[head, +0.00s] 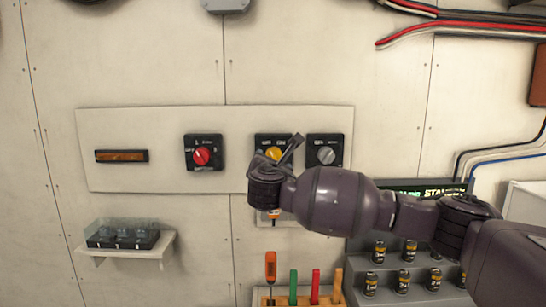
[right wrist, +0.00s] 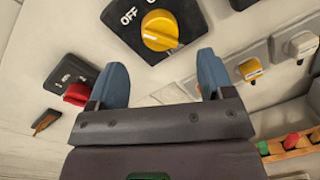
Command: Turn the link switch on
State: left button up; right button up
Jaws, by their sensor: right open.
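A black switch with a yellow knob (head: 273,153) is on the pale wall panel, between a red-knobbed and a grey-knobbed switch. In the right wrist view the yellow knob (right wrist: 160,31) shows up close with "OFF" beside it; the other label is cut by the frame edge. I cannot tell which label the knob points to. No readable label names the link switch. My right gripper (head: 291,148) is in front of this switch and partly covers it. In the right wrist view the gripper (right wrist: 161,66) is open and empty, its blue fingertips apart, below the knob in the picture.
The red-knobbed switch (head: 202,156) is on the left and the grey-knobbed switch (head: 326,156) close on the right. An amber bar (head: 122,156) is at the panel's far left. Below are a clear-covered box (head: 122,234), a tool rack (head: 302,300) and shelved cans (head: 405,280).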

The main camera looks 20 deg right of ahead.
aim_at(274, 156)
pick_arm(q)
jog(key=shift+s+a+r+p, duration=0.15)
jog(key=shift+s+p, duration=0.25)
jog(key=shift+p, duration=0.2)
pick_arm(e)
jog(key=shift+x, duration=3.15)
jog(key=shift+c, duration=0.4)
